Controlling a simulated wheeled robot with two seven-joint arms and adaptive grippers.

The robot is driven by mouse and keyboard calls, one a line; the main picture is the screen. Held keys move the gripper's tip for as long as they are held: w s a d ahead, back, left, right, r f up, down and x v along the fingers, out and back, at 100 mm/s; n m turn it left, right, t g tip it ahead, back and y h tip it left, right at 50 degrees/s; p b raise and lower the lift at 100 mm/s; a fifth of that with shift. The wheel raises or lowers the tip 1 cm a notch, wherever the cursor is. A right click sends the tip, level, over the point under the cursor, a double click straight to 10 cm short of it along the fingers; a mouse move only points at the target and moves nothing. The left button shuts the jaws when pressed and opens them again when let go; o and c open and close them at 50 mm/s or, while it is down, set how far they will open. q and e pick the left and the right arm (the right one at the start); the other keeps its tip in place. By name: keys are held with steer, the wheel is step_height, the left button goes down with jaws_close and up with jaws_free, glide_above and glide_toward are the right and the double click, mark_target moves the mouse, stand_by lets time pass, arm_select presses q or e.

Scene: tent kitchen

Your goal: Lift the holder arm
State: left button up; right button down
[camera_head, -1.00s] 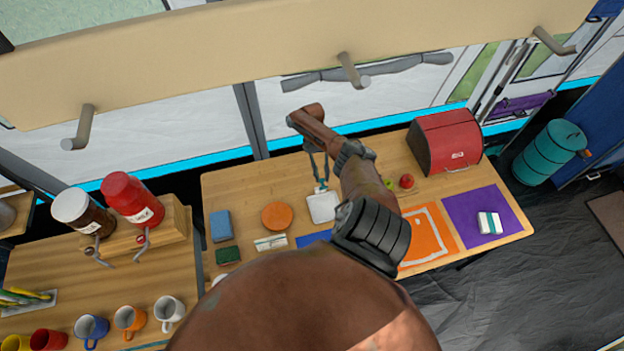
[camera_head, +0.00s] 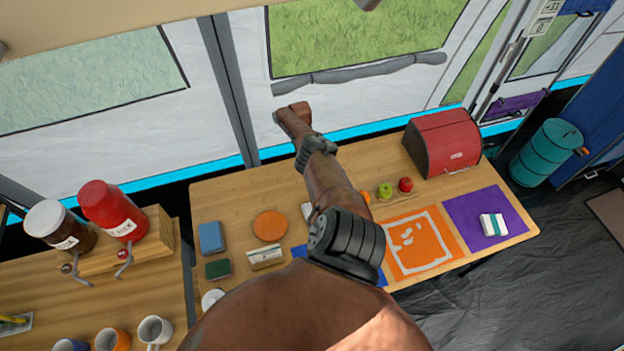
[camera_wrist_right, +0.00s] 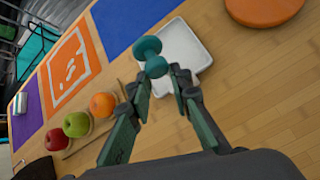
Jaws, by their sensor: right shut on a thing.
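My right gripper (camera_wrist_right: 161,76) shows in the right wrist view, its green fingers shut on a small teal knobbed piece (camera_wrist_right: 147,45) with two rounded ends. The piece is over the edge of a white tray (camera_wrist_right: 190,50); I cannot tell if it touches it, or whether it is part of the holder arm. In the head view my brown arm hides this gripper and most of the tray. A pale beam (camera_head: 120,18) shows along the top left of the head view, with a grey peg end at the top edge. My left gripper is not in view.
The wooden table (camera_head: 235,205) holds an orange disc (camera_head: 270,225), blue sponge (camera_head: 211,238), fruit and a red box (camera_head: 443,143). Orange (camera_head: 418,243) and purple (camera_head: 488,215) mats lie at right. Two jars (camera_head: 112,210) and several mugs stand at left.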

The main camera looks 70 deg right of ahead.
steer(key=shift+w+a+f, duration=0.25)
steer(key=shift+w+a, duration=0.1)
steer(key=shift+w, duration=0.15)
steer(key=c, duration=1.8)
jaws_free()
steer(key=shift+w+d, duration=0.1)
steer(key=shift+o, duration=0.3)
steer(key=shift+s, duration=0.2)
steer(key=shift+s+d, duration=0.1)
steer(key=shift+d+r, duration=0.1)
step_height(320, 180, up, 10)
